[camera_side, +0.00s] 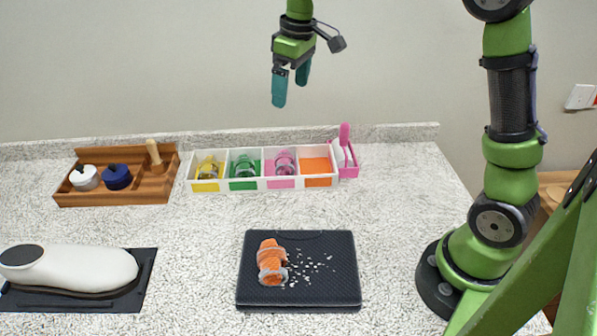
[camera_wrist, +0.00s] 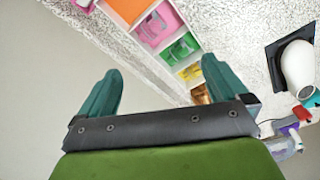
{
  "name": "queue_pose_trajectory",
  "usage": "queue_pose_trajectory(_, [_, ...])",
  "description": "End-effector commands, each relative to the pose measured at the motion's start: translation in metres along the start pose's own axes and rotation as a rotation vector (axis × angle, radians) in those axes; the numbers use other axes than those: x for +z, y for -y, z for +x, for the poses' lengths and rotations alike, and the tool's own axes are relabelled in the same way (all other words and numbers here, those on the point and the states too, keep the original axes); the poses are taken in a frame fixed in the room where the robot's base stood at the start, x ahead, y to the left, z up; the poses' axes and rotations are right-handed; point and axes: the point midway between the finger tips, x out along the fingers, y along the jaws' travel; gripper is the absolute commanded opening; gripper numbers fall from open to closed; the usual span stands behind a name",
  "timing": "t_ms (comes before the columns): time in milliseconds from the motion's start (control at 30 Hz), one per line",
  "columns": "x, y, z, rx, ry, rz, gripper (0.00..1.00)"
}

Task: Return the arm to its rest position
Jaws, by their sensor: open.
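My gripper (camera_side: 291,88) hangs high above the back of the counter, well above the bins, with its teal fingers pointing down. In the wrist view my gripper (camera_wrist: 160,92) shows its two fingers spread apart with nothing between them. My green arm stands at the right of the side view. No object is in contact with the fingers.
A black mat (camera_side: 330,293) holds an orange item (camera_side: 271,262) and white bits. A white bin row (camera_side: 262,184) has coloured compartments. A pink holder (camera_side: 348,171), a wooden rack (camera_side: 147,188) and a white device (camera_side: 80,266) stand nearby. Air around the gripper is clear.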

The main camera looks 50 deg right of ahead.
Motion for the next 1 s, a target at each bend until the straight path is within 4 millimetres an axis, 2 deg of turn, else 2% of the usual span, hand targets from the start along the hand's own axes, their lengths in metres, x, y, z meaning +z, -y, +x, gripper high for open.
queue_pose_trajectory(33, [0.015, 0.010, -0.007, -0.001, -0.038, 0.068, 1.00])
queue_pose_trajectory(233, [0.078, 0.049, -0.020, -0.046, -0.200, 0.366, 1.00])
queue_pose_trajectory(400, [0.134, 0.077, -0.020, -0.109, -0.333, 0.563, 1.00])
queue_pose_trajectory(533, [0.167, 0.093, -0.016, -0.151, -0.411, 0.631, 1.00])
queue_pose_trajectory(700, [0.188, 0.103, -0.019, -0.172, -0.471, 0.626, 1.00])
queue_pose_trajectory(800, [0.188, 0.104, -0.026, -0.174, -0.499, 0.617, 1.00])
queue_pose_trajectory(1000, [0.188, 0.104, -0.027, -0.174, -0.502, 0.613, 1.00])
